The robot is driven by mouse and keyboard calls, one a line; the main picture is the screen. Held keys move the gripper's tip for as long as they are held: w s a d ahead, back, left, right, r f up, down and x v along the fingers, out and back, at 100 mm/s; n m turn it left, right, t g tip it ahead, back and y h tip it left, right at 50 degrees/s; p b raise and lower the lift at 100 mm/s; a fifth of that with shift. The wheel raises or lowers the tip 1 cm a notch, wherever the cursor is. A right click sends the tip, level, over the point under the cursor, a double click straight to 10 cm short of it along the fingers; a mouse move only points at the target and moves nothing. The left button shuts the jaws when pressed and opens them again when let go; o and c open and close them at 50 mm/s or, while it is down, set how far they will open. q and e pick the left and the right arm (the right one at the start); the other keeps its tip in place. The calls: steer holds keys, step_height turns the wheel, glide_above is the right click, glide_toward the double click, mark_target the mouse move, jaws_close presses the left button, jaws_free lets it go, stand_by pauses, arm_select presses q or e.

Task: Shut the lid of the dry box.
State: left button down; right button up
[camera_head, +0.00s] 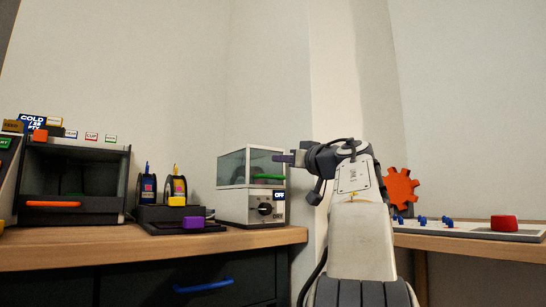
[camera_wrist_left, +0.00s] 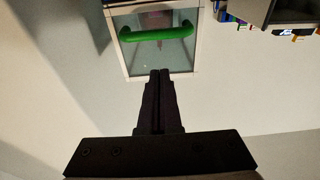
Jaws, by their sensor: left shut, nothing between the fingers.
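The dry box (camera_head: 234,205) stands at the right end of the desk. It has a white base with a dark knob and an "OFF" display. Its clear lid (camera_head: 233,168) with a pale frame sits over the base; I see no clear gap, but cannot tell if it is fully shut. The green handle (camera_head: 269,178) is low on the lid's front; it also shows in the left wrist view (camera_wrist_left: 156,35). My left gripper (camera_head: 278,158) is shut and empty at the lid's upper right. In the left wrist view its fingertips (camera_wrist_left: 161,72) overlap the pane's edge; contact is unclear. My right gripper is out of view.
Left of the dry box are a spool stand (camera_head: 155,215), a purple block (camera_head: 194,222) and a dark open-fronted machine (camera_head: 70,175) with an orange handle. A second surface at right holds a tray (camera_head: 470,232) with a red knob, near an orange gear (camera_head: 400,188).

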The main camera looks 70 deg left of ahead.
arm_select(q)
steer(key=w+d+f+b, duration=0.2)
steer(key=d+f+b, duration=0.1)
steer(key=d, duration=0.5)
steer(key=shift+d+f, duration=0.35)
steer(key=shift+f, duration=0.45)
steer(key=shift+w, duration=0.1)
